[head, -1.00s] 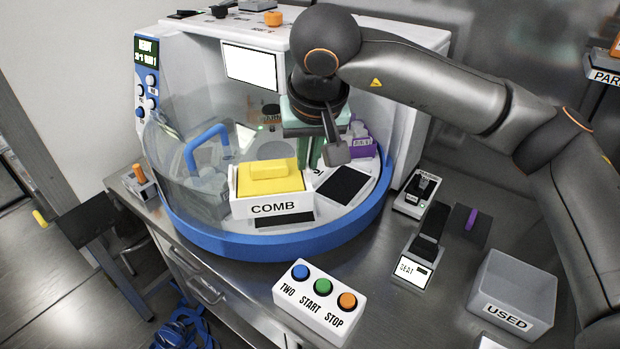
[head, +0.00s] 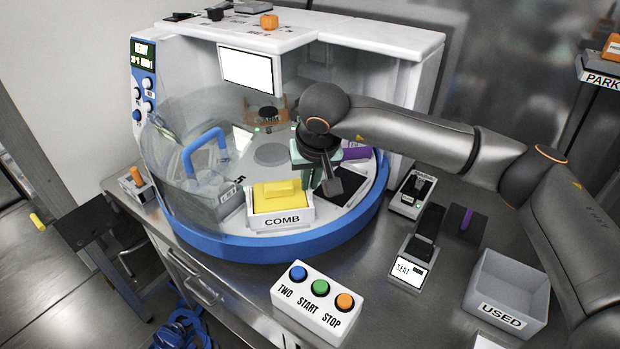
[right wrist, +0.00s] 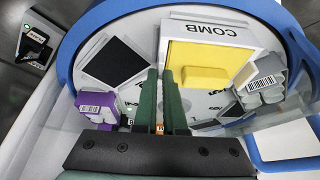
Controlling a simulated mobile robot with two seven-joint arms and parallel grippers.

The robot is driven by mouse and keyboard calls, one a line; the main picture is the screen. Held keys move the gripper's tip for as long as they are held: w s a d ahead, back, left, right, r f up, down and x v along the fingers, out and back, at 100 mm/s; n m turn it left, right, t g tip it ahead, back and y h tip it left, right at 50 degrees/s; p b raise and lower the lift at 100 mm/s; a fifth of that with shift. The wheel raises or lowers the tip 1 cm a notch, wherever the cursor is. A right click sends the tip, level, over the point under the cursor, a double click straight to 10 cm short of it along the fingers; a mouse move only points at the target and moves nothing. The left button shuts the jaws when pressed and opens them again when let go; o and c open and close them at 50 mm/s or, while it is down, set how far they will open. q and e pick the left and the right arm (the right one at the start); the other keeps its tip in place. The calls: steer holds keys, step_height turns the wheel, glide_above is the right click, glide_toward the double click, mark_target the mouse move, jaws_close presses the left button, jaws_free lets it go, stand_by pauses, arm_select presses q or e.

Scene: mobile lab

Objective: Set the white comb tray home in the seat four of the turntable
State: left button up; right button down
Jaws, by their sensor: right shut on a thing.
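The white comb tray (head: 281,220), labelled COMB with a yellow block on top, is at the front of the white turntable (head: 376,178). My right gripper (head: 314,182) is beside the tray. In the right wrist view its green fingers (right wrist: 166,75) are shut on the near side wall of the tray (right wrist: 214,30). The tray looks level and low over the turntable; I cannot tell whether it touches the surface. The seat beneath it and its number are hidden. My left gripper is not in view.
A black pad (right wrist: 115,62) and a purple rack (right wrist: 97,106) lie on one side of the tray, a grey rack (right wrist: 262,88) on the other. The blue rim (head: 250,251) and the clear cover with blue handle (head: 205,148) surround the turntable. A button box (head: 318,304) stands in front.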

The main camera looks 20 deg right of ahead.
steer(key=c, duration=1.5)
jaws_free()
steer(key=shift+f, duration=0.15)
steer(key=o, duration=0.5)
steer(key=shift+r, duration=0.3)
steer(key=v, duration=1.1)
steer(key=shift+s+r, duration=0.15)
steer(key=shift+r, duration=0.25)
